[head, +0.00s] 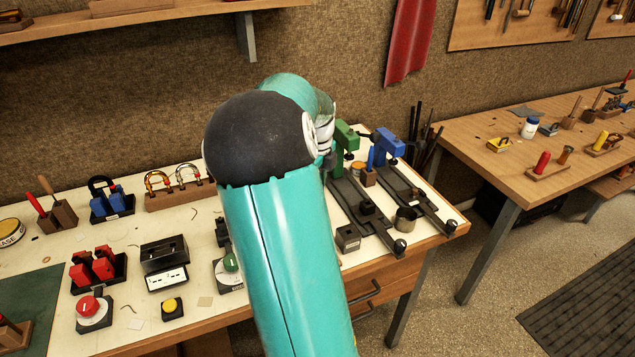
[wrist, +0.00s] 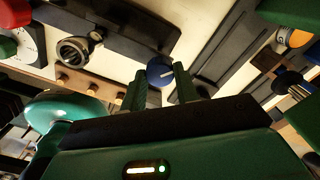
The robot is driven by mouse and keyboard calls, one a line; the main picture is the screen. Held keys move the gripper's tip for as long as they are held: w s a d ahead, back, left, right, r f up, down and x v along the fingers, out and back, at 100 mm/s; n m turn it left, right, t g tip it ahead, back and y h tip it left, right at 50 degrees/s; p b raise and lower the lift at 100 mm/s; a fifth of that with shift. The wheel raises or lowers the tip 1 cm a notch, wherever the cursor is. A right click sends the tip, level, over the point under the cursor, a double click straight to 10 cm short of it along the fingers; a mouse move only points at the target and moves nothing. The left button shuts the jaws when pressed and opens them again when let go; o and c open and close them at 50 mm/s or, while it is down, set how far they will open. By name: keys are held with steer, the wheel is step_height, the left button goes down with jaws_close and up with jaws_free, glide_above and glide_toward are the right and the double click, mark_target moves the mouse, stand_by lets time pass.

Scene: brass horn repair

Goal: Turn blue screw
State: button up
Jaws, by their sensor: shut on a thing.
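The blue screw (wrist: 160,72) shows in the wrist view as a round blue knob with a pale line across its top. My gripper (wrist: 160,84) has its two green fingers on either side of the knob, shut on it. The knob sits at the edge of a long dark bar. The gripper and this knob are hidden behind my teal arm in the head view.
Green (head: 346,137) and blue (head: 389,144) bar clamps lie on the bench right of my arm. A black box (head: 165,254) and a red-knobbed dial (head: 93,310) stand to the left. In the wrist view, a dark block with a round metal fitting (wrist: 73,50) is close by.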

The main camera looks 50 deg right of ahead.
stand_by(0.3)
steer(key=o, duration=1)
steer(key=shift+c, duration=0.2)
step_height(320, 180, up, 14)
steer(key=shift+a+f, duration=0.1)
steer(key=shift+f, duration=0.05)
